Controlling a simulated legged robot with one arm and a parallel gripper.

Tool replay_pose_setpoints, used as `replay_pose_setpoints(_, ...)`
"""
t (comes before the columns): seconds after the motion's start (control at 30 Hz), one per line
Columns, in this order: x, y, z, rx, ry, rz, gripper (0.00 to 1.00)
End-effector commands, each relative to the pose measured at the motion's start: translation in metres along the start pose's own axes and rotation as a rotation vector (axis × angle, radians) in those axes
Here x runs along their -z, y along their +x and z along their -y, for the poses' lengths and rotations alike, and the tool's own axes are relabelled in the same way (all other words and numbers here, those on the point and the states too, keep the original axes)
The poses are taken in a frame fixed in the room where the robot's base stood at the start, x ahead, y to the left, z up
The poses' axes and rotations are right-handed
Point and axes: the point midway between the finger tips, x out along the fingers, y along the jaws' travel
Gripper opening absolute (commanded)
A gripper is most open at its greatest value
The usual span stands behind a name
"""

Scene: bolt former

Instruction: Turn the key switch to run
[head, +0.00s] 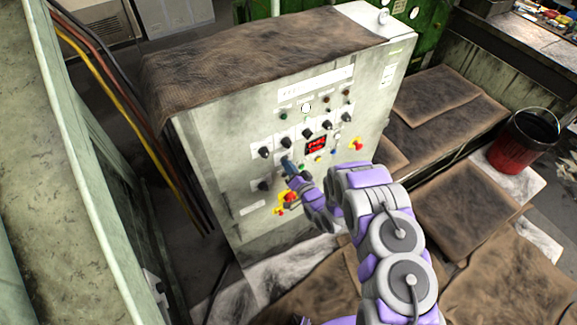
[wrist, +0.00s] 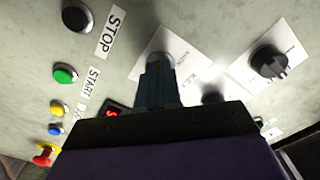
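A grey-white control cabinet (head: 240,150) stands in the middle of the head view. My gripper (head: 287,163) is at the left part of its front panel, seen from behind. In the wrist view, my gripper's blue-grey fingers (wrist: 157,72) point at a round silver fitting (wrist: 160,42) on a white label plate. This fitting appears to be the key switch. The fingertips overlap it in the picture and look touching or very close. The fingers cover its middle, so no key and no switch position can be made out. The finger gap is not clear.
Several black knobs (wrist: 268,61) sit nearby on the panel. A STOP button (wrist: 77,16), a green START button (wrist: 65,74) and a red emergency button (head: 291,198) are close by. A red bucket (head: 522,142) and brown-covered boxes stand to the right.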

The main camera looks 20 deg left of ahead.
Motion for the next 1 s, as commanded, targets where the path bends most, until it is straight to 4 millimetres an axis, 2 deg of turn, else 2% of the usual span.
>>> replay_pose_setpoints(0.2, -0.001, -0.001, -0.003, -0.008, 0.002, 0.002, 0.0)
replay_pose_setpoints(0.23, -0.001, -0.001, -0.003, -0.008, 0.002, 0.002, 0.07)
replay_pose_setpoints(0.47, 0.0, -0.002, -0.001, -0.003, 0.0, 0.0, 0.29)
replay_pose_setpoints(0.77, 0.0, -0.003, 0.0, -0.001, -0.001, -0.001, 0.3)
replay_pose_setpoints(0.87, 0.001, -0.01, 0.0, -0.001, -0.001, -0.002, 0.3)
replay_pose_setpoints(1.0, -0.001, -0.03, -0.001, -0.005, 0.0, 0.003, 0.3)
